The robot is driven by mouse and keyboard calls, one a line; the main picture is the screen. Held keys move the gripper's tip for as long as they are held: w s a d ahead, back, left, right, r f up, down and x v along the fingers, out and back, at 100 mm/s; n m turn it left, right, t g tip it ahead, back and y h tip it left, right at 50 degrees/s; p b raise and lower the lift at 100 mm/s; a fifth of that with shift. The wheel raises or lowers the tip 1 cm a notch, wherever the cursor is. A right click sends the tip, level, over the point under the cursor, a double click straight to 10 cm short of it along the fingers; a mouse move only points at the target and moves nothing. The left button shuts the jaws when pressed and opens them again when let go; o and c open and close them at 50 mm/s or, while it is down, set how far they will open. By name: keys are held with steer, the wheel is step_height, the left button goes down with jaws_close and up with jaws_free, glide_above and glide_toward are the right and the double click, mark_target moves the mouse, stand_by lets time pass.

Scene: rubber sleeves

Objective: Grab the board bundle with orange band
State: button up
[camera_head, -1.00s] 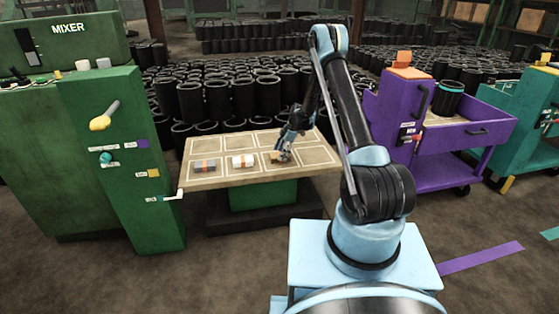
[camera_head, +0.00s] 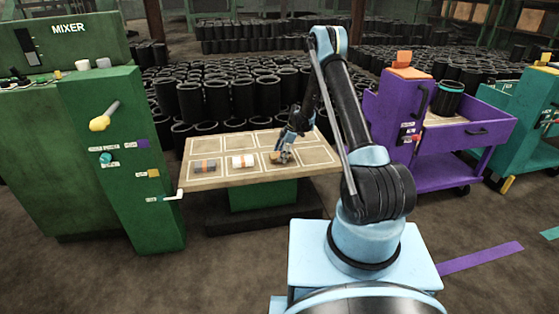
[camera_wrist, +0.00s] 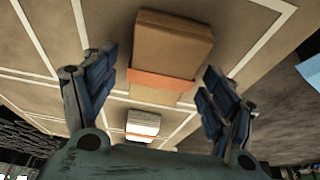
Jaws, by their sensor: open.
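The brown board bundle with an orange band (camera_wrist: 172,40) lies on the table in the wrist view, between my fingers. In the head view the bundle (camera_head: 275,158) is small and partly hidden by my gripper (camera_head: 283,152). In the wrist view my gripper (camera_wrist: 158,66) is open, with one finger on each side of the bundle. I see gaps on both sides; the fingers do not appear to touch it.
The table (camera_head: 225,180) is marked with white-outlined cells. The green mixer (camera_head: 120,150) stands left, a purple cart (camera_head: 445,160) right.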

steer(key=c, duration=1.2)
steer(key=shift+r, duration=0.1)
